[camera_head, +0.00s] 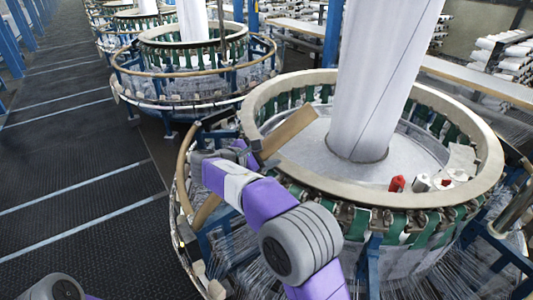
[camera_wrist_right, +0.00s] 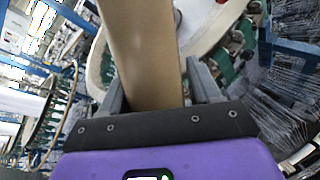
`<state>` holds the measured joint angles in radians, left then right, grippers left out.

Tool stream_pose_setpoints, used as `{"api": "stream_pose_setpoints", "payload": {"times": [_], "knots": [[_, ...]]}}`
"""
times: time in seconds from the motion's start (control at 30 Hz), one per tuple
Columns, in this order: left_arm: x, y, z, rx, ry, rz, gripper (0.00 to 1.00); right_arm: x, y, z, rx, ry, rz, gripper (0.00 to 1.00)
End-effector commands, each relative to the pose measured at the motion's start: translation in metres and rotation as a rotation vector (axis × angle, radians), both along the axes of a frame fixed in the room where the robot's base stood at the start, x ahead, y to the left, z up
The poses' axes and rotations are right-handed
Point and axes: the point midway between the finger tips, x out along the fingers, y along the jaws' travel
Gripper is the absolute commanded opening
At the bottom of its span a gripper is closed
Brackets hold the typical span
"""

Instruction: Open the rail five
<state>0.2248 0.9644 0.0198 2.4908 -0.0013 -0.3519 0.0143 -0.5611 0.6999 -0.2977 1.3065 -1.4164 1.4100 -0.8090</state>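The brown, flat rail five (camera_head: 290,132) stands at a slant on the left side of the nearest loom (camera_head: 345,190). Its upper end leans over the loom's pale top ring. A lower brown piece shows below the gripper. My right gripper (camera_head: 254,154) is around the rail at the loom's outer edge. In the right wrist view the rail (camera_wrist_right: 142,50) runs between the two grey fingers of the gripper (camera_wrist_right: 160,88), which appear to press on its sides. My left gripper is out of view; only part of my left arm shows at the lower left.
A white fabric column (camera_head: 380,75) rises from the nearest loom. A red spool (camera_head: 397,184) and pale spools sit on its plate. Threads hang below the ring. Another loom (camera_head: 195,60) stands behind. The dark floor (camera_head: 75,170) at left is clear.

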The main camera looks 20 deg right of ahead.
Motion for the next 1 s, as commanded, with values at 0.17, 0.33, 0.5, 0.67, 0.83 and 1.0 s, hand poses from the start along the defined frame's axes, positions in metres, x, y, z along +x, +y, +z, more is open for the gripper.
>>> {"api": "stream_pose_setpoints", "payload": {"times": [0.17, 0.33, 0.5, 0.67, 0.83, 1.0], "knots": [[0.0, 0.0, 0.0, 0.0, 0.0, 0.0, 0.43, 0.0, 0.0, 0.0, 0.001, -0.002, -0.001, 0.76], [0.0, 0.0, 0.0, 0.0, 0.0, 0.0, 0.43, 0.0, 0.0, 0.001, 0.001, -0.004, 0.0, 0.76], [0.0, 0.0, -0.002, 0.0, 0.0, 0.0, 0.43, -0.004, 0.01, 0.004, 0.001, -0.006, 0.002, 0.76], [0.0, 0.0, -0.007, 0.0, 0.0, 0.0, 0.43, -0.014, 0.034, 0.012, 0.002, -0.005, 0.004, 0.76], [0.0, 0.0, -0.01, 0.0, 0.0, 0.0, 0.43, -0.025, 0.056, 0.021, 0.002, -0.005, 0.003, 0.76], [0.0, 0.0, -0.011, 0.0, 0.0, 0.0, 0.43, -0.03, 0.065, 0.025, 0.001, -0.002, 0.001, 0.76]]}}
